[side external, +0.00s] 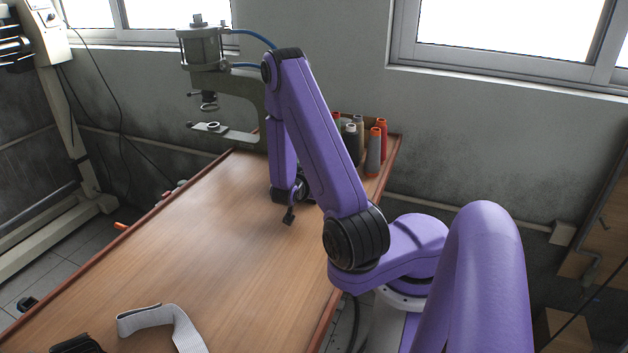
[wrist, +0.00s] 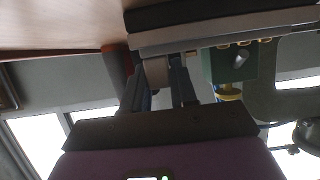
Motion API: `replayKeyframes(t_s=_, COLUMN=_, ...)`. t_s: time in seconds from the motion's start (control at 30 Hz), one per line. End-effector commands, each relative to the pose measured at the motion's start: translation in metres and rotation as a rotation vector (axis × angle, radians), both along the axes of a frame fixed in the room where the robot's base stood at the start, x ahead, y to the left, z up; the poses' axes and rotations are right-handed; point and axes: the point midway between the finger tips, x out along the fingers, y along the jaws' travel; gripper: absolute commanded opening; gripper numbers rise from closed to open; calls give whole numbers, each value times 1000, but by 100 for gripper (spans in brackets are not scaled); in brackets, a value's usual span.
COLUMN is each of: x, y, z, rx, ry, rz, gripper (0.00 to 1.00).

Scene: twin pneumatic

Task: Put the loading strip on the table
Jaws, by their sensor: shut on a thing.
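My gripper (wrist: 160,74) is shut, its two fingers on a pale block-like part at the near edge of a long strip. I take this to be the loading strip (wrist: 225,25). It is layered dark and pale grey, with several small brass-coloured pieces along one edge, and runs out of the wrist view on the right. In the side external view my arm hides most of my gripper. A small dark piece (side external: 288,216) shows below it, above the table (side external: 215,235); I cannot tell whether it is strip or gripper. The table top is brown wood with a reddish edge.
A pneumatic press (side external: 204,50) with a blue hose stands at the table's far end. Thread cones (side external: 373,152) stand at the far right corner. A grey strap (side external: 165,320) lies at the front. The table's middle is clear. A green box (wrist: 229,63) is near my fingers.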

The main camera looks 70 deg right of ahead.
Motion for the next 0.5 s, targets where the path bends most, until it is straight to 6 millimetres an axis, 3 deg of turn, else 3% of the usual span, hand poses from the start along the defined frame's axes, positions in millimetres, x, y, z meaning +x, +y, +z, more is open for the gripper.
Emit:
replayKeyframes(t_s=0.27, x=0, y=0, z=-3, rx=0, ry=0, rz=0, gripper=0)
replayKeyframes(t_s=0.3, x=0, y=0, z=-3, rx=0, ry=-1, rz=0, gripper=34)
replayKeyframes(t_s=0.37, x=0, y=0, z=-3, rx=0, ry=-1, rz=0, gripper=53)
replayKeyframes(t_s=0.5, x=0, y=0, z=-3, rx=0, ry=-1, rz=0, gripper=53)
